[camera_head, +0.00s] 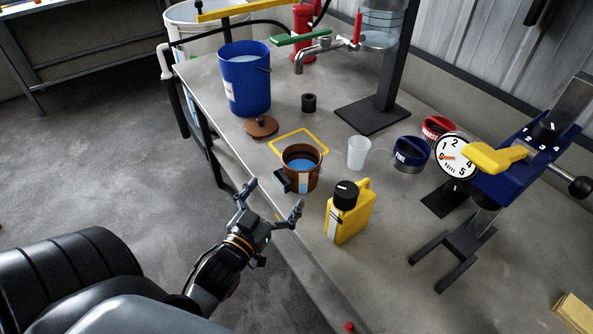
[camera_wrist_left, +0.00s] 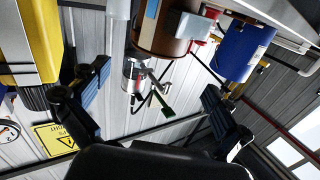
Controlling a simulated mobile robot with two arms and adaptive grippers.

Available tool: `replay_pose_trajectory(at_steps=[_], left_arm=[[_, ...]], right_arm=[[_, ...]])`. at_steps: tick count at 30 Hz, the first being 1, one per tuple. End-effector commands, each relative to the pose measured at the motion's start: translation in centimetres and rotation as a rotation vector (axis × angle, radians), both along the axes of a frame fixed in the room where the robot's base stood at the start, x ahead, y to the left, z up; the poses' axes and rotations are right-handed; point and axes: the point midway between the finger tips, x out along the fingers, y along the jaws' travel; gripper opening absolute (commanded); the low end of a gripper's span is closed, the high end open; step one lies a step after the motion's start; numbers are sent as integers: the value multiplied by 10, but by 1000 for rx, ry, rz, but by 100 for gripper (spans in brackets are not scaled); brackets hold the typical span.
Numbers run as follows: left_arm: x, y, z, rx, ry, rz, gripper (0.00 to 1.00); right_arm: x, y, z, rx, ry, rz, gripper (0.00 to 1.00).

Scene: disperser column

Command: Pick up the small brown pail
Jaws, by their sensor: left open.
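The small brown pail (camera_head: 313,181) stands upright near the table's front edge in the head view, with a blue filling and a pale label on its side. A small black block sits against its left side. My left gripper (camera_head: 275,197) is open and empty, in front of the pail and apart from it, its fingers spread towards it. In the left wrist view the pail (camera_wrist_left: 165,32) shows at the top, beyond the open fingers (camera_wrist_left: 156,80). My right gripper is in neither view.
A yellow jerrycan (camera_head: 350,217) stands close right of the pail. A white cup (camera_head: 357,153), a yellow square outline (camera_head: 287,135), a brown lid (camera_head: 261,126) and a blue bucket (camera_head: 246,80) are behind.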

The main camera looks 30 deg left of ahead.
Motion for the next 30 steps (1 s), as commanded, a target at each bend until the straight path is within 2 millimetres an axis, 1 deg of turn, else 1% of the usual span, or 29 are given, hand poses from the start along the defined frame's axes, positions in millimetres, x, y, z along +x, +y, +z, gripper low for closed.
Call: replay_pose_trajectory(at_steps=[1,3,6,13,18,21,24,30], left_arm=[[12,1,2,1,-4,-1,100],[25,3,2,1,-3,0,100],[38,5,1,0,-2,-1,100],[55,7,1,0,1,0,100],[81,10,2,0,-1,-1,100],[93,11,0,0,1,-1,100],[99,12,0,0,1,-1,100],[100,12,-1,0,2,-1,100]], right_arm=[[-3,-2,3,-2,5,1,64],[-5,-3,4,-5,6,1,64],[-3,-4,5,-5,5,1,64],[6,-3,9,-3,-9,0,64],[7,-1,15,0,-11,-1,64],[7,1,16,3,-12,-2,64],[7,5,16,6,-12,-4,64],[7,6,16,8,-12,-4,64]])
